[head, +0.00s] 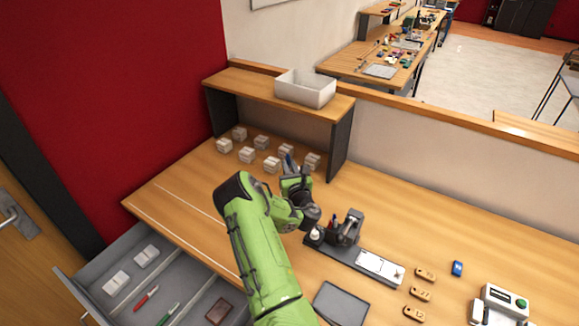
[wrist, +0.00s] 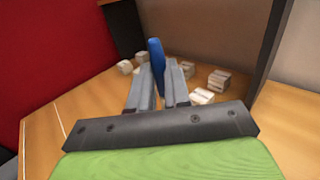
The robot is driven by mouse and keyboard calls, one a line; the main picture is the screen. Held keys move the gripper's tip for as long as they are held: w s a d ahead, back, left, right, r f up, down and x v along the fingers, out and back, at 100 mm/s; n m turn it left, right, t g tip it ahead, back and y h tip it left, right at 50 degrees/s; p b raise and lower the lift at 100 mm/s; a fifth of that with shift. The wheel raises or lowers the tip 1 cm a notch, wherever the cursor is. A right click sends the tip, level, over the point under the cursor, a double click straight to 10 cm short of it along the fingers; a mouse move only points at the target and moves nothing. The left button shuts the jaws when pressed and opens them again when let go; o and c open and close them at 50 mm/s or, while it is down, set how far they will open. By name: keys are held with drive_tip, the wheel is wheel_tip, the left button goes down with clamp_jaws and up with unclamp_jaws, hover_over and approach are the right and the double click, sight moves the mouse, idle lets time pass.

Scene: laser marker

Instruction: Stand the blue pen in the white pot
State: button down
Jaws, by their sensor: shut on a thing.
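The blue pen (wrist: 156,58) is between the two grey fingers of my gripper (wrist: 158,72) in the wrist view, its blue end standing up past the fingertips. My gripper is shut on it. In the head view my gripper (head: 288,170) is over the table in front of the shelf, and a bit of dark blue shows at its tips. A small white round thing (head: 315,234), perhaps the white pot, is on the dark tool base to the right of my gripper; my arm is close beside it and I cannot make out its opening.
Several small pale boxes (head: 246,155) stand under the shelf (head: 247,84), which carries a white bin (head: 305,88). A black stand tool (head: 349,228) and wooden tags (head: 420,294) lie right. An open drawer (head: 95,276) holds red and green pens. The table's left is clear.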

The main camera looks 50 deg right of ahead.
wheel_tip(320, 180, down, 11)
drive_tip(key=b, duration=1)
drive_tip(key=shift+w+d, duration=0.15)
drive_tip(key=c, duration=1)
unclamp_jaws()
drive_tip(key=b+v, duration=0.7)
drive_tip(key=v, duration=0.8)
drive_tip(key=shift+s+a+b, duration=0.25)
drive_tip(key=shift+s+b, duration=0.1)
